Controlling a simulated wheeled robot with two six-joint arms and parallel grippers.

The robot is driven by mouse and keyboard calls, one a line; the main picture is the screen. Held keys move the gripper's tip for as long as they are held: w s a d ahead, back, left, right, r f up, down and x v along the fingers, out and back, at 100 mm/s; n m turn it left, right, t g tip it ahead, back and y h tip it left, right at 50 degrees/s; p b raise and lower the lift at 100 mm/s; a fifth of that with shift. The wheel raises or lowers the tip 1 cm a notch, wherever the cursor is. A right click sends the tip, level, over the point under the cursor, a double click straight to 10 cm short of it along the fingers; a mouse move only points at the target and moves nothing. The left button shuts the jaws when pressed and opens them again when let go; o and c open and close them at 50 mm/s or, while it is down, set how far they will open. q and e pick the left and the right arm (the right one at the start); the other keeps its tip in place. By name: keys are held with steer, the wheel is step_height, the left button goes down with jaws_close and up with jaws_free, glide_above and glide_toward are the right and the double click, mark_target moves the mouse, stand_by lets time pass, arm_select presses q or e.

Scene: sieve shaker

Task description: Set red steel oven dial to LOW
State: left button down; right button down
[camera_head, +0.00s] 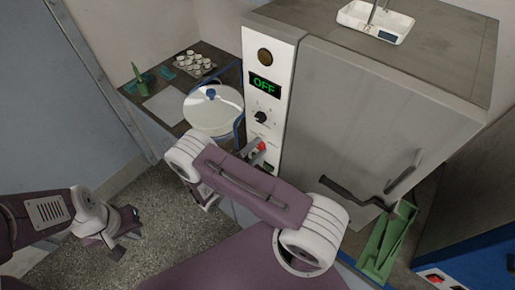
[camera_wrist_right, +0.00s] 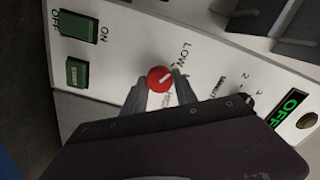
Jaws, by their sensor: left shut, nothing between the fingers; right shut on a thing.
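The red dial (camera_head: 261,146) is on the white control panel (camera_head: 258,135) of the steel oven (camera_head: 375,110), below a black knob. In the right wrist view the red dial (camera_wrist_right: 160,79) sits between the two grey fingers of my right gripper (camera_wrist_right: 161,82), which is shut on it. Its white mark slants to the upper right, and the LOW label (camera_wrist_right: 183,51) is just beyond it on that side. The opposite label is partly hidden by a finger. My left gripper (camera_head: 118,248) is shut and empty, low at the left, away from the oven.
The panel display (camera_head: 263,84) reads OFF in green. The black knob (camera_head: 261,116) is just above the red dial. A round sieve pan (camera_head: 213,112) stands on the side bench. A green tray (camera_head: 386,245) is below the oven door.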

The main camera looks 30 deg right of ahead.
steer(key=c, duration=1)
jaws_free()
steer(key=shift+o, duration=0.2)
steer(key=b+v, duration=0.3)
steer(key=v, duration=0.6)
